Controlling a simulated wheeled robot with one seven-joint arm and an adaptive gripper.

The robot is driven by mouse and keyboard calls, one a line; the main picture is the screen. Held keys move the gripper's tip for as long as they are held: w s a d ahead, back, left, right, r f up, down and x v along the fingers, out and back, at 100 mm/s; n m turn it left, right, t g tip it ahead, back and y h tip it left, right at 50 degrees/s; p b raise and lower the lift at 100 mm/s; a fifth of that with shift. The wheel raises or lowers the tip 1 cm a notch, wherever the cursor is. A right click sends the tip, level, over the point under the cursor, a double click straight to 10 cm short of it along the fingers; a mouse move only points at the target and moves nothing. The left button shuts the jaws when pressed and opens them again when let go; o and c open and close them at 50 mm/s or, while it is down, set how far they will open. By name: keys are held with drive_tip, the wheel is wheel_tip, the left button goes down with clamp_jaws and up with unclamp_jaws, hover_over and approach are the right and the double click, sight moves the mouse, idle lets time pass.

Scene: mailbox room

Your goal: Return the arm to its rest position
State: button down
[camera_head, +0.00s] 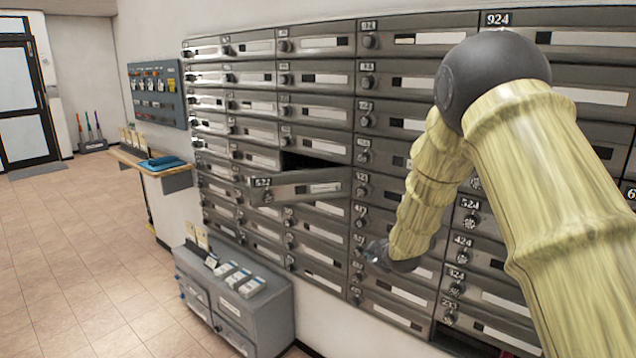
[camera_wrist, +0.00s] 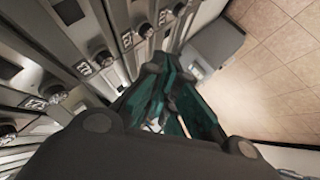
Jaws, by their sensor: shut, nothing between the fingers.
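My arm crosses the right side of the head view, bent at a dark elbow joint above the mailboxes. My gripper (camera_head: 378,253) hangs low, in front of the lower mailbox doors and apart from the open door. In the wrist view its dark fingers with teal sides (camera_wrist: 152,72) come together, shut and empty. The mailbox wall (camera_head: 320,115) stands behind the arm. One mailbox door (camera_head: 296,187), with a number plate that seems to read 522, stands open and juts outward, with a dark slot above it. The arm hides part of the right-hand mailbox columns.
A grey cabinet (camera_head: 262,312) with small boxes on top stands below the mailboxes; it also seems to show in the wrist view (camera_wrist: 216,45). A wooden shelf (camera_head: 150,165) with a blue item juts from the wall. The tiled floor (camera_head: 75,240) at left is clear.

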drive_tip(key=s+d+f+m+g, duration=0.2)
drive_tip(key=s+f+m+g, duration=0.1)
drive_tip(key=s+f, duration=1.1)
drive_tip(key=s+d+f+m+g, duration=0.2)
drive_tip(key=s+f+m, duration=0.1)
drive_tip(key=s+f, duration=1.05)
drive_tip(key=s+d+f+m+g, duration=0.1)
drive_tip(key=s+f+m+g, duration=0.1)
drive_tip(key=s, duration=0.9)
drive_tip(key=s+f+m+g+h, duration=0.1)
drive_tip(key=s+f+m+g, duration=0.1)
drive_tip(key=s, duration=1)
drive_tip(key=s+d+f+m+g+h, duration=0.1)
drive_tip(key=s+f, duration=0.3)
drive_tip(key=s, duration=0.8)
drive_tip(key=shift+d+f+m+g, duration=0.3)
drive_tip(key=shift+m+g, duration=0.1)
